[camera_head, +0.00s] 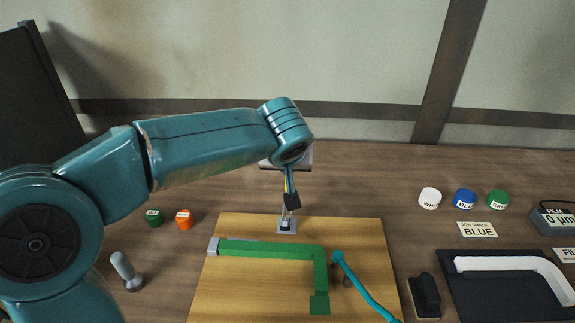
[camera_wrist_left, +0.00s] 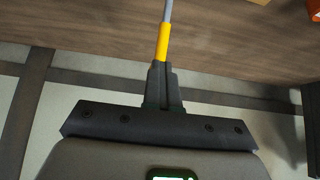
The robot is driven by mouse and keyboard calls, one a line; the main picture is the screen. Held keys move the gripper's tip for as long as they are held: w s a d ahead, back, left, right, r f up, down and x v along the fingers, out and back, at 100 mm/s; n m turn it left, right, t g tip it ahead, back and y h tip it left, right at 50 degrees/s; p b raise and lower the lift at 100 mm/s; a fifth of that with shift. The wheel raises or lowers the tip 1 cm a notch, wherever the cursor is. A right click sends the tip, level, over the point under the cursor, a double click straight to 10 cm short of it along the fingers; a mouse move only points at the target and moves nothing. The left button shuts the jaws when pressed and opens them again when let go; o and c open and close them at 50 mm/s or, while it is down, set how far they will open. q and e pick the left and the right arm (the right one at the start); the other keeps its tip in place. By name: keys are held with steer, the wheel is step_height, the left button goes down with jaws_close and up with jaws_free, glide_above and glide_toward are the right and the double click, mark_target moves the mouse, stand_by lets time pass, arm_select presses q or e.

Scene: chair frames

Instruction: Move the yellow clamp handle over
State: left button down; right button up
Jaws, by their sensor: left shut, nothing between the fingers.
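The toggle clamp (camera_head: 287,226) stands at the back edge of the wooden board, and its yellow handle (camera_head: 287,186) is raised, partly hidden by my left gripper. In the left wrist view the yellow handle (camera_wrist_left: 163,42) lies straight ahead of the fingertips, with a grey rod beyond it. My left gripper (camera_head: 292,199) is above the clamp with its fingers together and empty. Its fingertips (camera_wrist_left: 162,66) are at the handle's near end; whether they touch it I cannot tell. A green bent frame (camera_head: 270,248) lies on the board in front of the clamp. My right gripper is out of view.
The wooden board (camera_head: 230,290) lies mid-table, with a teal curved rod (camera_head: 362,285) at its right. Green and orange caps (camera_head: 184,219) and a grey peg (camera_head: 126,270) are left. A white frame (camera_head: 510,263) on a black tray, a brush (camera_head: 424,296) and paint pots (camera_head: 465,198) are right.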

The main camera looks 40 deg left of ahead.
arm_select(q)
steer(key=shift+s+d+r+b, duration=0.2)
steer(key=shift+s+d+b, duration=0.2)
steer(key=shift+s, duration=0.25)
steer(key=shift+s+d+r+b, duration=0.15)
steer(key=shift+s+d+b, duration=0.15)
steer(key=shift+s+d, duration=0.25)
steer(key=c, duration=1.4)
jaws_free()
steer(key=shift+s+a, duration=0.1)
steer(key=shift+a, duration=0.05)
steer(key=shift+o, duration=0.2)
steer(key=p+v, duration=0.1)
steer(key=v, duration=1.5)
steer(key=shift+p, duration=0.3)
steer(key=shift+s+r, duration=0.1)
